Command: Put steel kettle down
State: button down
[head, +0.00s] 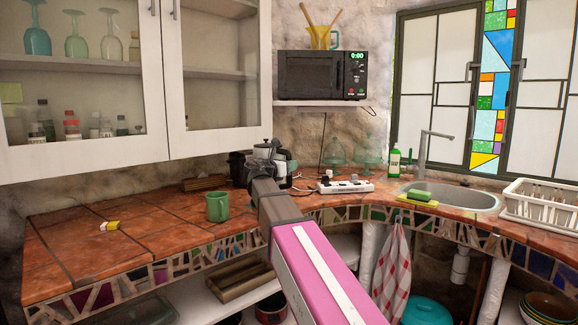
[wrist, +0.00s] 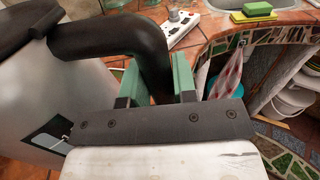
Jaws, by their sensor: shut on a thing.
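The steel kettle (wrist: 45,105) fills the left of the wrist view, with its black lid at the top left. My gripper (wrist: 157,80) is shut on the kettle's black curved handle, which passes between its green fingers. In the head view, my gripper (head: 266,163) is over the back of the tiled counter (head: 160,235). The kettle there (head: 283,168) is small and partly hidden behind my gripper and arm. I cannot tell whether the kettle's base touches the counter.
A green mug (head: 217,207) stands left of my arm. A white power strip (head: 345,186) lies to the right. Further right are a sink (head: 450,197), a green sponge (head: 419,195) and a dish rack (head: 540,205). A small yellow-and-white item (head: 110,226) lies on the mostly clear left counter.

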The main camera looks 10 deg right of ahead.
jog(key=shift+f, duration=0.4)
jog(key=c, duration=0.9)
grip_release()
jog(key=shift+r, duration=0.6)
jog(key=v, duration=1.2)
